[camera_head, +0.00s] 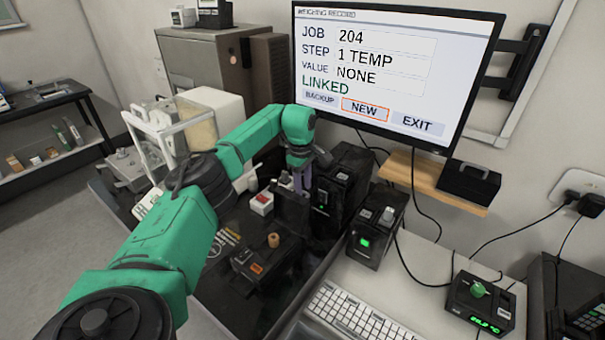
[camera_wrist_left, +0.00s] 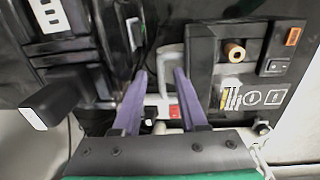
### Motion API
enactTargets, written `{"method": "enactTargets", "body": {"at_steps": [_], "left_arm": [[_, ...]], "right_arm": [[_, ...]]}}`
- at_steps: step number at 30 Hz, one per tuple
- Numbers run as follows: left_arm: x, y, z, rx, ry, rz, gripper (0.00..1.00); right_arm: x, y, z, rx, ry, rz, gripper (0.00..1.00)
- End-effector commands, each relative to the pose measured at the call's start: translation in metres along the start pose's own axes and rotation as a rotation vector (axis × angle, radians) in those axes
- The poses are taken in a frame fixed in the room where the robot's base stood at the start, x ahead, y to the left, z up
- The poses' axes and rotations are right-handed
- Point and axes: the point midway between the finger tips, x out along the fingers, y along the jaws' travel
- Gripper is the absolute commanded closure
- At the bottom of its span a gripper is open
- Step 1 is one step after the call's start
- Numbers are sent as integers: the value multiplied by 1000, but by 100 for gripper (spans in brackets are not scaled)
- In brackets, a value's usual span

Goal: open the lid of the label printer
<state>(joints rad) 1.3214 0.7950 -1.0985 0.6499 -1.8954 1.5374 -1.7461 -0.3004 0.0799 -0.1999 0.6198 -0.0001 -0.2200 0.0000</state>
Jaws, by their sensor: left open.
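A tall black box with a small green light, which looks like the label printer (camera_head: 342,185), stands below the screen. I cannot make out its lid's state clearly. My left gripper (camera_head: 300,182) is just left of it, with its fingers pointing down and partly hidden. In the left wrist view the gripper (camera_wrist_left: 160,85) has two purple fingers spread apart, with nothing seen held between them. A large black housing (camera_wrist_left: 75,55) with white marks fills the left there, close to the left finger. A black block with a white end (camera_wrist_left: 62,100) sticks out from it. My right gripper is not seen.
A black unit with a brass knob (camera_head: 265,262) sits in front; it also shows in the left wrist view (camera_wrist_left: 245,75). A red-and-white item (camera_head: 262,203) lies nearby. Another black box (camera_head: 376,232), a keyboard (camera_head: 360,315) and the screen (camera_head: 392,70) bound the right.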

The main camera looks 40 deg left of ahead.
Motion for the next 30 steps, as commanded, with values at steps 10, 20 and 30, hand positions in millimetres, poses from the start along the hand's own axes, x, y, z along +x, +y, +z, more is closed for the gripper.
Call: {"method": "enactTargets", "body": {"at_steps": [10,20,30], "left_arm": [[-69,1,0,-1,1,7,58],[-138,0,0,-1,0,3,58],[-142,0,0,-1,0,1,81]], "right_arm": [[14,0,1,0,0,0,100],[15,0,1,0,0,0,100],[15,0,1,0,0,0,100]]}}
